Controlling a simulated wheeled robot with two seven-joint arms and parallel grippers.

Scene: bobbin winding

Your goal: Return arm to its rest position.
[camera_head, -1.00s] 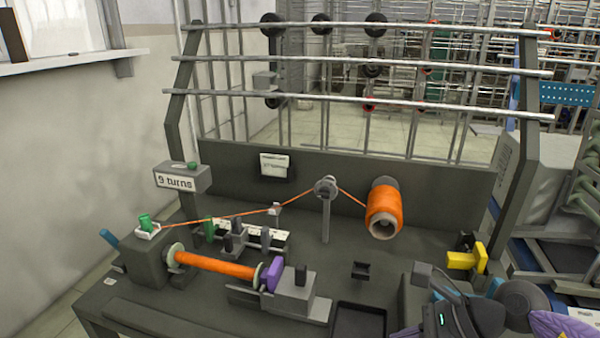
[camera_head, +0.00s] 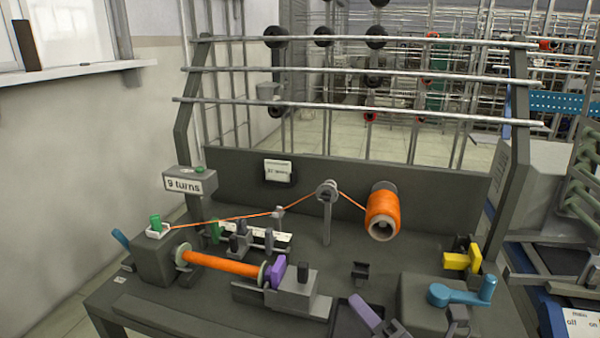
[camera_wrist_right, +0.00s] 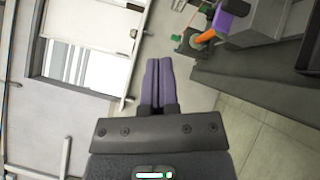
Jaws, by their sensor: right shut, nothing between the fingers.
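My right gripper (camera_head: 357,303) shows at the bottom of the head view, mostly cut off, with a purple finger over the front tray. In the right wrist view its two purple fingers (camera_wrist_right: 158,78) are together with nothing between them. The orange-wound bobbin (camera_head: 222,265) sits between the winder head and the purple clamp (camera_head: 276,272). Orange thread runs from the green-topped holder (camera_head: 156,225) over the guide wheel (camera_head: 327,188) to the orange spool (camera_head: 382,212). A blue crank (camera_head: 462,294) is at the right. My left gripper is not in view.
The "9 turns" display (camera_head: 185,184) stands at the left. A yellow handle (camera_head: 462,261) and a small black holder (camera_head: 360,271) are at the right. A rail rack (camera_head: 350,79) rises behind. In the wrist view, floor (camera_wrist_right: 235,140) lies below the bench edge.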

